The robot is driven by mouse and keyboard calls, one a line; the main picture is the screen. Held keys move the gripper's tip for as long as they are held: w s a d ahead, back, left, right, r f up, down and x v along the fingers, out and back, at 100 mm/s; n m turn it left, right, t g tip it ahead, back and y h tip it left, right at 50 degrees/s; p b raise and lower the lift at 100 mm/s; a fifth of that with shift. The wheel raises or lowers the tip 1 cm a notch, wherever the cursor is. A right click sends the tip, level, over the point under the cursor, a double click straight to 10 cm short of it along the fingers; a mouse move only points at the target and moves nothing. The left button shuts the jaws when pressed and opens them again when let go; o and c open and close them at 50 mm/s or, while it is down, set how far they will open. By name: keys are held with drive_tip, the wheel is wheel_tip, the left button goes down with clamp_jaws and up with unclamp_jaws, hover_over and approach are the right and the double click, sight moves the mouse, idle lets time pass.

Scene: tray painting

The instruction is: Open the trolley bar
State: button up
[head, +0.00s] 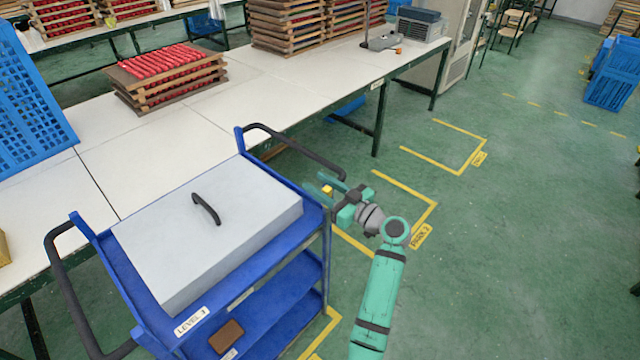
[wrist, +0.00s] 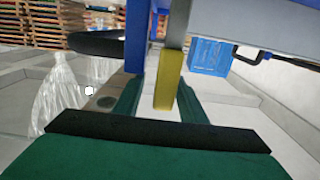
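The blue trolley (head: 315,225) stands beside the white table, with a large grey lidded box (head: 215,225) on its top level. A bar with a yellow end (head: 327,190) is at the trolley's right side. In the wrist view, the trolley bar is a grey strip with a yellow end (wrist: 168,82). My gripper (head: 319,184) is at this bar, its green fingers open on either side of the yellow end. In the wrist view, my gripper (wrist: 160,88) shows a gap by the left finger. The right finger is close to the yellow part; contact is unclear.
Black push handles (head: 300,148) rise at the trolley's ends. The white table (head: 240,105) borders its far side and carries stacked trays of red pieces (head: 170,72). The green floor (head: 520,230) to the right is clear, with yellow parking marks.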

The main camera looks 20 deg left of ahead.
drive_tip(key=v, duration=1)
drive_tip(key=shift+d, duration=0.25)
drive_tip(key=shift+w, duration=0.1)
drive_tip(key=shift+f, duration=0.1)
